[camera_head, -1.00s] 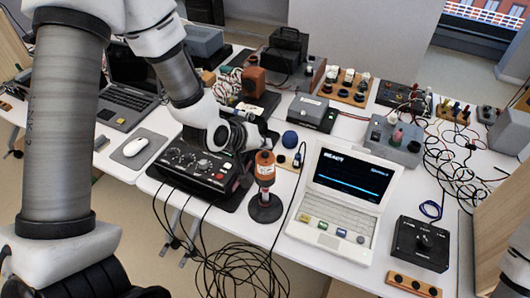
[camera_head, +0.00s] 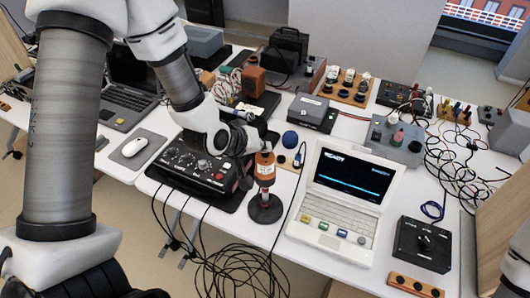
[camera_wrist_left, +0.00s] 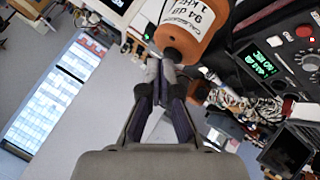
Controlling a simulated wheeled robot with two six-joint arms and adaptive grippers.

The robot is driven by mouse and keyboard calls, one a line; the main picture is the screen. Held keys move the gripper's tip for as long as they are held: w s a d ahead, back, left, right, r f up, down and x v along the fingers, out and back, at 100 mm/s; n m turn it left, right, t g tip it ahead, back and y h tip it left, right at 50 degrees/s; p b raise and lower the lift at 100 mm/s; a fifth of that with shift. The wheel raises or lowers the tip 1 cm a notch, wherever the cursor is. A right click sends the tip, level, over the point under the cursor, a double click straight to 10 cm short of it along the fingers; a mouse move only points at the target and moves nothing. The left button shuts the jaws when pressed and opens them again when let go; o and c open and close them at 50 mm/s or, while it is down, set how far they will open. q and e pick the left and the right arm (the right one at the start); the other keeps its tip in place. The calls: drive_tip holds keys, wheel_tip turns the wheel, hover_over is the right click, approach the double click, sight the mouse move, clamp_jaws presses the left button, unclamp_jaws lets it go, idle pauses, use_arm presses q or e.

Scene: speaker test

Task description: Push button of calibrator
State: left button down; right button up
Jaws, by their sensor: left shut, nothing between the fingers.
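The calibrator is an orange cylinder (camera_head: 265,172) standing upright on a round black base (camera_head: 265,208), left of the laptop-like instrument. In the left wrist view its labelled orange body (camera_wrist_left: 190,25) fills the top middle, with "94 dB" on it. My left gripper (camera_head: 268,143) is shut and empty, its tips at the calibrator's top end. In the left wrist view the closed fingertips (camera_wrist_left: 166,68) overlap the calibrator's edge; I cannot tell whether they touch. The button cannot be made out, perhaps hidden by the fingers. My right gripper is not in view.
A black control box (camera_head: 190,165) with knobs stands left of the calibrator. The white instrument (camera_head: 345,190) with a lit screen stands to its right. Black cables (camera_head: 240,270) hang off the table's front edge.

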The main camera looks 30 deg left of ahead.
use_arm(q)
drive_tip(key=shift+f, duration=0.2)
idle(0.3)
drive_tip(key=shift+r+p, duration=0.7)
drive_tip(key=shift+r, duration=0.3)
wheel_tip(320, 180, up, 6)
drive_tip(key=p, duration=0.5)
